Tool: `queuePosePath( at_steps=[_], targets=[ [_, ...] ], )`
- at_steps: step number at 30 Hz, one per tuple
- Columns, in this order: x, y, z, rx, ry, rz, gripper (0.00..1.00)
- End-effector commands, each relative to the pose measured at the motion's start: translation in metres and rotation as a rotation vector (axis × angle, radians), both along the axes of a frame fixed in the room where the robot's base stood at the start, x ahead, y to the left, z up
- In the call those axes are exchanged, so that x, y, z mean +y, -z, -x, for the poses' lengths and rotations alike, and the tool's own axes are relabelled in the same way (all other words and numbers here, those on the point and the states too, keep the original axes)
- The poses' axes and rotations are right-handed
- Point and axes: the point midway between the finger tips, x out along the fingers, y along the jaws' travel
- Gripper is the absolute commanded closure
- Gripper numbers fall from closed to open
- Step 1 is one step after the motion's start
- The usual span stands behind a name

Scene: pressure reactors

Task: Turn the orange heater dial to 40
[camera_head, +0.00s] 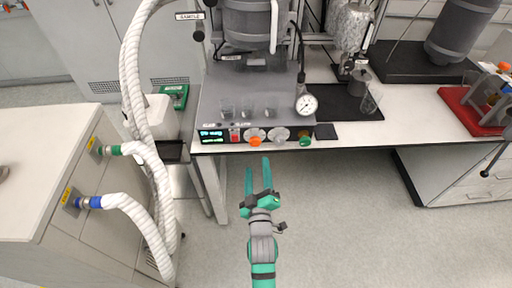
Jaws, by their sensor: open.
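The orange heater dial (255,141) sits on the front panel of the grey reactor unit (215,97), just right of the small display (211,135). A grey dial (280,134) and a green knob (305,141) are to its right on the same panel. The scale marks and the dial's setting are too small to read. My gripper (258,174) is in front of and below the panel, over the floor. Its two green fingers point toward the panel, open and empty, apart from the orange dial.
Several small glass beakers (247,107) stand on the unit's top, with a round pressure gauge (307,104) at its right. White corrugated hoses (133,80) run at the left beside a cabinet (40,150). The floor (330,220) at right is clear.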

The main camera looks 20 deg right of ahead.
Motion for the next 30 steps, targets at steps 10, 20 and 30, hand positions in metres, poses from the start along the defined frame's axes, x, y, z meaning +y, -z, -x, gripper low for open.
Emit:
queuePosePath(
  at_steps=[10, 20, 30],
  targets=[
    [-0.016, -0.001, -0.049, -0.003, 0.003, 0.000, 0.47],
    [-0.028, 0.000, -0.089, -0.001, 0.004, -0.002, 0.47],
    [-0.030, 0.000, -0.097, -0.001, 0.003, -0.002, 0.47]
  ],
)
